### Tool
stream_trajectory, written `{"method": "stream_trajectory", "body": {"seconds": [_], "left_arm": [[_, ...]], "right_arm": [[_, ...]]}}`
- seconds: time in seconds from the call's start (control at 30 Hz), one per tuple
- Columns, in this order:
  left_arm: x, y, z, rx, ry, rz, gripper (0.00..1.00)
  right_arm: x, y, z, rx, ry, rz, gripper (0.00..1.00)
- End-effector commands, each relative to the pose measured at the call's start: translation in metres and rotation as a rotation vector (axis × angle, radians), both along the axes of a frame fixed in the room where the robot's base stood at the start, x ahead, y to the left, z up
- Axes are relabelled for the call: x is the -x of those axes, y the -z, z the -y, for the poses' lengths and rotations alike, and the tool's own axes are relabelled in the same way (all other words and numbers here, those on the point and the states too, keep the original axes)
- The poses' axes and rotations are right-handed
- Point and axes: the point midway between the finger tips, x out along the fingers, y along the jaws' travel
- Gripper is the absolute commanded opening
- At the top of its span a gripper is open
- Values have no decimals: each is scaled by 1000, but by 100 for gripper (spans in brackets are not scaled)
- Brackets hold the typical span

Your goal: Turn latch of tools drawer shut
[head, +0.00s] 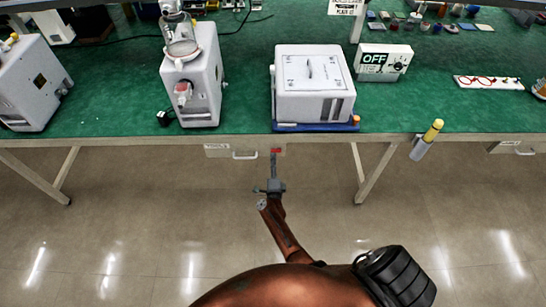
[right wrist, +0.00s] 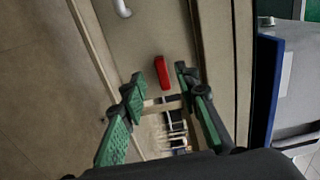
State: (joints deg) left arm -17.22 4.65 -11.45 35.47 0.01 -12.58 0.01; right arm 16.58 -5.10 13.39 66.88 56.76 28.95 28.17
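A drawer front (head: 217,150) with a pale handle (head: 245,155) sits under the front edge of the green bench. A small red latch (head: 276,150) is at its right end, its long side lying along the bench edge. My right gripper (head: 275,160) points up at the latch from in front. In the right wrist view the red latch (right wrist: 162,72) shows just beyond and between the green-padded fingertips (right wrist: 160,82), apart from both. The right gripper is open and empty. The drawer handle also shows in the right wrist view (right wrist: 122,8). My left gripper is not in view.
A white boxy unit on a blue base (head: 315,125) stands on the bench above the latch. A white pump (head: 195,85) stands to its left. A yellow-topped cylinder (head: 427,140) hangs at the bench edge to the right. The floor below is clear.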

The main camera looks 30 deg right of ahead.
Motion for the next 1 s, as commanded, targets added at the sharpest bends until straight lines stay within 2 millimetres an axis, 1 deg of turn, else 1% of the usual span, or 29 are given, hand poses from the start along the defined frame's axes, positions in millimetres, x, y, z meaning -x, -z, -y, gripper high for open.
{"method": "stream_trajectory", "body": {"seconds": [0.03,0.1,0.3,0.87,0.93,0.97,1.0], "left_arm": [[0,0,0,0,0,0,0],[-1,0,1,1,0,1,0],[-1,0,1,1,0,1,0],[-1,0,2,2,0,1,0],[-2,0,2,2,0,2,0],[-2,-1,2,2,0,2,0],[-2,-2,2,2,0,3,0]], "right_arm": [[9,1,-5,-3,1,-1,29],[17,1,-11,-2,0,0,29],[31,0,-19,-1,0,1,29],[32,0,-20,1,-2,-2,29],[34,7,-22,18,-15,-23,29],[37,13,-24,32,-29,-44,29],[42,25,-28,60,-54,-81,29]]}}
